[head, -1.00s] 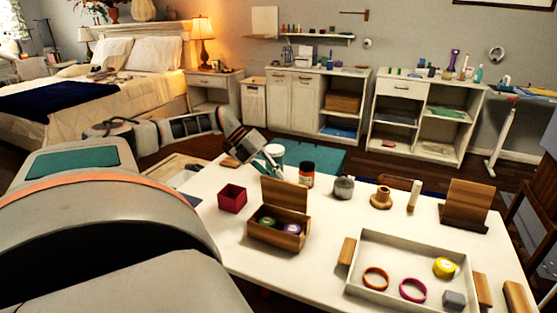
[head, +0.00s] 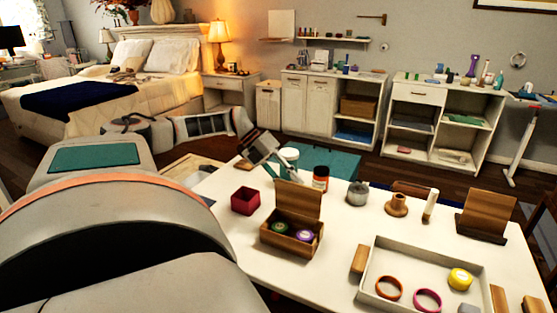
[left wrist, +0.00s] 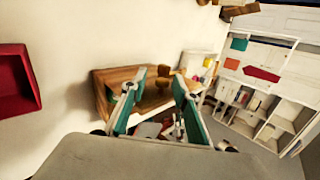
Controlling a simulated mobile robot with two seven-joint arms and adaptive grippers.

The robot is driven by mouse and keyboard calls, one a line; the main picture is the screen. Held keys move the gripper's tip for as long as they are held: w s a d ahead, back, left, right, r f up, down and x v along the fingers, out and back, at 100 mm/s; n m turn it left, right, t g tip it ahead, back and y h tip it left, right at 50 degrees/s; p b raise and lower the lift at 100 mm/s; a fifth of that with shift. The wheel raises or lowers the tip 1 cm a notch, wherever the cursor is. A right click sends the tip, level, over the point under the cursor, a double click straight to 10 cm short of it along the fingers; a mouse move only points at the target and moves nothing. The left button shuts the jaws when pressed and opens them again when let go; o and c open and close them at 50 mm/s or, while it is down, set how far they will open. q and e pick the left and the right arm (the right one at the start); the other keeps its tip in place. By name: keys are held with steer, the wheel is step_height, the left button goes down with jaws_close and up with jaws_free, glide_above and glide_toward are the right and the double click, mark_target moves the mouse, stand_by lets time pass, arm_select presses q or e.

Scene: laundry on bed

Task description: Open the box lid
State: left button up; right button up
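The small wooden box (head: 288,240) stands on the white table with its lid (head: 298,198) raised upright at the back. A green roll (head: 280,227) and a purple roll (head: 304,236) lie inside. My left gripper (head: 275,167) is behind and above the box, apart from the lid. In the left wrist view its two teal fingers (left wrist: 155,102) are spread with nothing gripped between them. A brown wooden surface (left wrist: 108,80), probably the box lid, shows beyond the left finger. My right gripper is not in view.
A red open box (head: 245,201) is left of the wooden box. A white tray (head: 368,289) with rings is at the right. Bare table lies between the box and the tray.

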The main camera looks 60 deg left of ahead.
arm_select(q)
steer(key=v, duration=1.1)
stand_by(0.3)
